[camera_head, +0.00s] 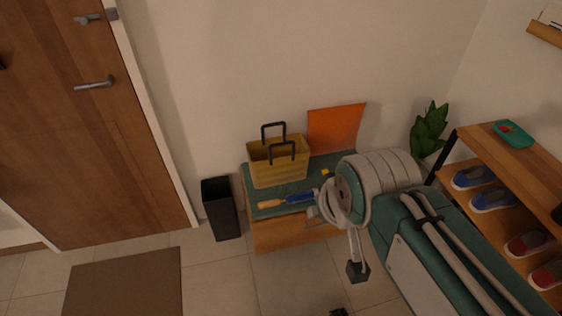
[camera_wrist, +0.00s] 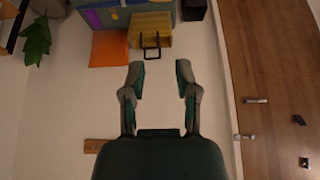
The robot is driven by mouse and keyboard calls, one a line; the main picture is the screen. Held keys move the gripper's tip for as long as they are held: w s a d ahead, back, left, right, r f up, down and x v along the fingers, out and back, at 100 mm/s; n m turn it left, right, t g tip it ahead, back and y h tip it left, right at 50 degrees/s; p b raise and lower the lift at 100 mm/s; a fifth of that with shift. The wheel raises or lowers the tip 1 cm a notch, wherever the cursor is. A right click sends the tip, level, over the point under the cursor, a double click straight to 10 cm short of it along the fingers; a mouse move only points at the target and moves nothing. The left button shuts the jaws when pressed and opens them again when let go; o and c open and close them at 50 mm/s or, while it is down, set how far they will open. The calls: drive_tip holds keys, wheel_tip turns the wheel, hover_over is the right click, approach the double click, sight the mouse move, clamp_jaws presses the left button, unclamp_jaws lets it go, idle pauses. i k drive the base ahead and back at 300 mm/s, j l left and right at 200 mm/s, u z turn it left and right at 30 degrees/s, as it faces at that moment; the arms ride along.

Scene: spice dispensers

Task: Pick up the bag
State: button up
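The bag (camera_head: 278,172) is yellow with two dark upright handles. It stands on the teal top of a low wooden bench (camera_head: 262,236) against the wall. It also shows in the wrist view (camera_wrist: 152,22), near the top, with its handles pointing down the picture. My gripper (camera_wrist: 160,66) is open and empty in the wrist view. Its two fingers are spread, with the bag beyond the fingertips and apart from them. In the head view my arm comes in from the lower right and covers the bench's right part.
An orange panel (camera_head: 336,129) stands behind the bag at right. A wooden-handled tool (camera_head: 272,204) and a blue item (camera_head: 300,197) lie before it. A black bin (camera_head: 221,208) stands left of the bench. A shoe rack (camera_head: 490,150) and plant (camera_head: 428,128) are at right.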

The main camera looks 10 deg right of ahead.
sight(283, 159)
drive_tip(key=i+l, duration=0.9)
drive_tip(key=i, duration=0.15)
